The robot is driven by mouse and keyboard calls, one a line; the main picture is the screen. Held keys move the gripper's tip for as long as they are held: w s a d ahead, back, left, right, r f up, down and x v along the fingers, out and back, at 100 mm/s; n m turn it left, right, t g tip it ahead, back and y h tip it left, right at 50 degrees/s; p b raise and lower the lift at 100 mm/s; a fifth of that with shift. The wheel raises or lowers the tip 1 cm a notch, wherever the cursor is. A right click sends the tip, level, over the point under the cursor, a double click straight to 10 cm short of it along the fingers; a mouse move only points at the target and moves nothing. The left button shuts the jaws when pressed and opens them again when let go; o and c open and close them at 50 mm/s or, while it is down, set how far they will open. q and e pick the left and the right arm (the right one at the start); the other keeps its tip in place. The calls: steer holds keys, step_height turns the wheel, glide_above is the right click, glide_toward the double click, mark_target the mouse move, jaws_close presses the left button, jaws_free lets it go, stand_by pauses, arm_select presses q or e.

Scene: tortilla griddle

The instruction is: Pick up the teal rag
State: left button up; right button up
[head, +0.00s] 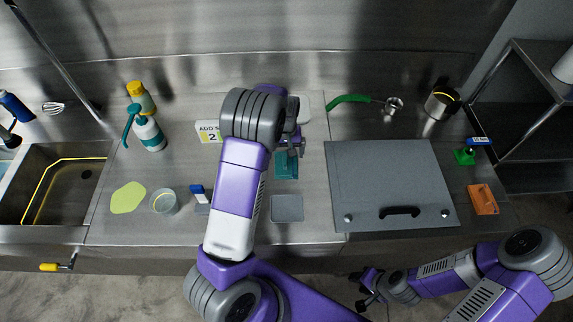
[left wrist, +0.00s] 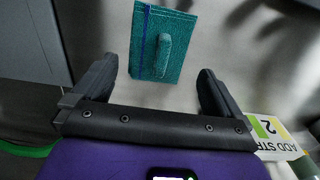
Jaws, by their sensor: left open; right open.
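The teal rag (head: 287,168) lies flat on the steel counter, left of the griddle cover. In the left wrist view the rag (left wrist: 148,65) is a textured teal rectangle with a raised teal fold or loop and a blue stripe. My left gripper (head: 291,144) is over the rag's far end, open and empty. In the left wrist view its fingers (left wrist: 158,80) are spread on either side of the rag's near end, apart from it. Its exact height is hard to tell. My right gripper (head: 366,290) is open and empty, low in front of the counter.
The grey griddle cover (head: 390,170) with a black handle stands to the right. A grey square pad (head: 287,208) lies in front of the rag. A white sign (head: 209,132), spray bottle (head: 149,133) and glass bowl (head: 164,202) are left. A green-handled tool (head: 348,101) lies behind.

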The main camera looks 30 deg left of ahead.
mark_target(286, 159)
arm_select(q)
step_height(286, 159, down, 5)
steer(key=shift+d, duration=0.15)
steer(key=c, duration=0.8)
steer(key=shift+o, duration=0.2)
steer(key=shift+r, duration=0.1)
